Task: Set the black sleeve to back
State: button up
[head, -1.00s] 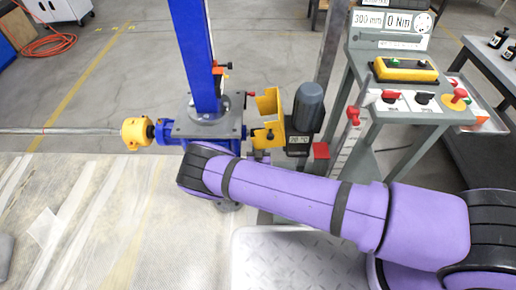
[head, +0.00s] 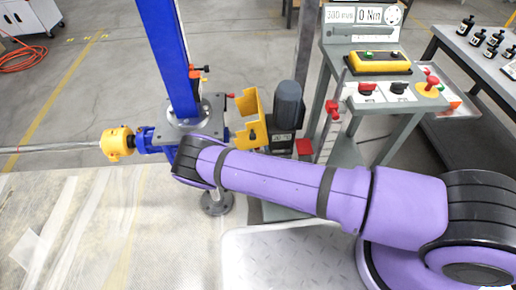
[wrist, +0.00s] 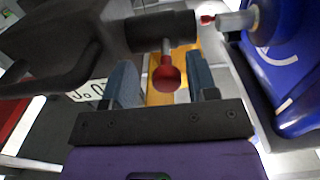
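In the wrist view the black sleeve (wrist: 150,32) is a dark cylinder across the top, between a large dark body on the left and a silver shaft (wrist: 236,20) on the right. A short metal stem hangs from it and ends in a red ball knob (wrist: 166,76). My gripper (wrist: 162,82) is open. Its two grey-blue fingers stand either side of the red knob, with gaps on both sides. In the head view my purple arm hides my gripper and the sleeve. The blue screw jack (head: 190,115) stands there with a grey motor (head: 288,104) to its right.
A yellow guard (head: 249,118) stands between jack and motor. It also shows behind the knob in the wrist view (wrist: 158,97). The blue housing (wrist: 285,60) is close on the right there. A control stand (head: 385,92) and a table with bottles (head: 475,65) are at the right.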

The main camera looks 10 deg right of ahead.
jog(key=s, duration=1)
jog(key=shift+s+a, duration=0.2)
jog(key=shift+s, duration=0.2)
